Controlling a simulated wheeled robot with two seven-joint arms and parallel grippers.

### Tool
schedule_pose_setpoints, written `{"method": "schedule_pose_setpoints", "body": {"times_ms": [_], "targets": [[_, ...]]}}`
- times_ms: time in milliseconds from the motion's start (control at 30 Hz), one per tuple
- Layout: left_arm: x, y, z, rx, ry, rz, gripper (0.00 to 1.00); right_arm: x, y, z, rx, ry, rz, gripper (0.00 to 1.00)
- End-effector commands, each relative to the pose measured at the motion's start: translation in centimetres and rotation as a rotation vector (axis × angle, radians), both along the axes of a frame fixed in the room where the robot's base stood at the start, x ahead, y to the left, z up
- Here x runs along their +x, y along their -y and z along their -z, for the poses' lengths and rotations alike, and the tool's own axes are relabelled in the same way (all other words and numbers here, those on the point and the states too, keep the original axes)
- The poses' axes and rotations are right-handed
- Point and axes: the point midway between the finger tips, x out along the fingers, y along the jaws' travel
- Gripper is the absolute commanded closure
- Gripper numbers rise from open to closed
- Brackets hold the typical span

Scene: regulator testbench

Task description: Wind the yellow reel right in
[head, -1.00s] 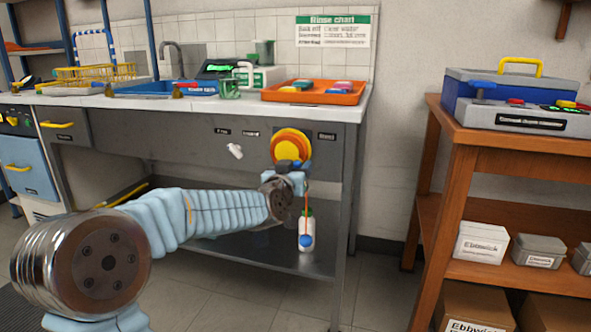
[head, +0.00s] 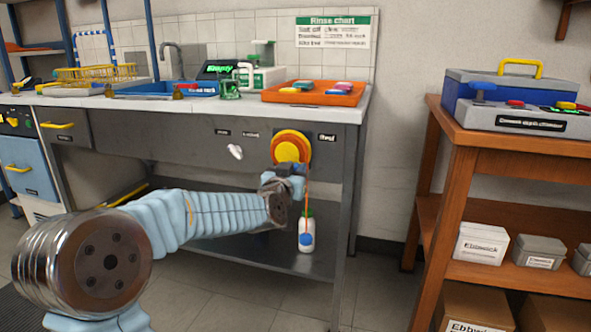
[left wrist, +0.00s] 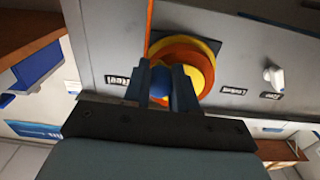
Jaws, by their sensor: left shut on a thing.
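The yellow reel (head: 291,147), with orange parts, is mounted on the dark bench front, below the worktop's right end. It also shows in the left wrist view (left wrist: 201,55). An orange cord (head: 307,190) runs down from it toward a white bottle (head: 306,246) with a blue round patch on the lower shelf. My left gripper (head: 286,175) is at the reel's lower edge. In the left wrist view its fingers (left wrist: 161,72) are shut on a blue knob (left wrist: 160,84) in front of the reel. The reel's lower part is partly hidden by the gripper. My right gripper is not in view.
A white knob (head: 235,152) sticks out of the bench front left of the reel. An orange tray (head: 316,98) stands on the worktop above. A wooden shelf unit (head: 462,145) stands at the right. The floor between is clear.

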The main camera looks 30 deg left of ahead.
Motion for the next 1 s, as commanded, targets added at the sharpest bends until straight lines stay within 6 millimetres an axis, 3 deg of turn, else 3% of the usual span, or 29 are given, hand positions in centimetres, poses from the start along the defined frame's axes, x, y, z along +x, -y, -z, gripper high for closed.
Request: {"method": "schedule_pose_setpoints", "body": {"times_ms": [1000], "targets": [[-0.8,-3.3,1.6,0.909,-0.22,0.001,1.0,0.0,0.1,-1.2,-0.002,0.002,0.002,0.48]]}}
